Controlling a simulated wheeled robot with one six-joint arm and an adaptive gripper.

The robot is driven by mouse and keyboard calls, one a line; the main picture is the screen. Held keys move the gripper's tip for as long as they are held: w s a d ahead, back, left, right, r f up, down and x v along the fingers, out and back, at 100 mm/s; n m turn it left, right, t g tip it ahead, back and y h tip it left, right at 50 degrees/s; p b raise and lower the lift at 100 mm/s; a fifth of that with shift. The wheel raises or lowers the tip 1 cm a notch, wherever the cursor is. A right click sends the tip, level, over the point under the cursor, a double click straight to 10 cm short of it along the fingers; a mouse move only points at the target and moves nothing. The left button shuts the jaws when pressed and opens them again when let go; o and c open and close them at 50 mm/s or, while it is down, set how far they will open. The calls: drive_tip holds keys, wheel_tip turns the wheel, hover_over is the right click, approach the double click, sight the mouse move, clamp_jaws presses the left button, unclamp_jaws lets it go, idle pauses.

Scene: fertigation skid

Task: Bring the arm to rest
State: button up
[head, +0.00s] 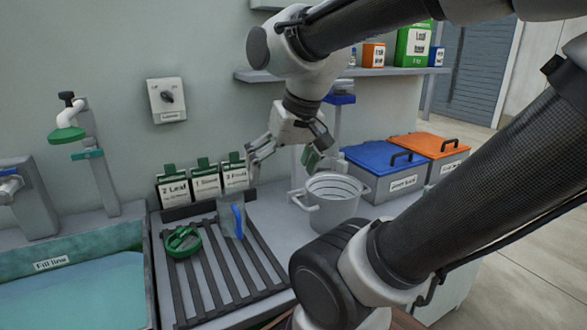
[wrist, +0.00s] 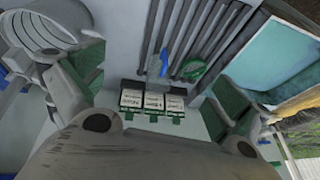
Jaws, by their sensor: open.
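My gripper (head: 286,160) hangs from my arm above the back of the counter, in front of the wall. Its fingers are spread and nothing is between them. In the wrist view the gripper (wrist: 165,85) also shows wide apart fingers with green pads. Below it stand three labelled cards with green clips (head: 205,182), also seen in the wrist view (wrist: 153,102). My arm crosses the right side of the head view and hides part of the counter and shelf.
A slatted rack (head: 215,275) bears a clear jug with a blue handle (head: 232,218) and a green ring-shaped item (head: 183,240). A grey pot (head: 333,208) stands right of it, near blue-lidded (head: 385,158) and orange-lidded (head: 430,146) bins. A water basin (head: 75,290) lies left.

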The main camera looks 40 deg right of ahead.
drive_tip(key=s+n, duration=0.1)
drive_tip(key=s+d+n, duration=0.1)
drive_tip(key=shift+s+r+n, duration=0.15)
drive_tip(key=shift+s+n, duration=0.15)
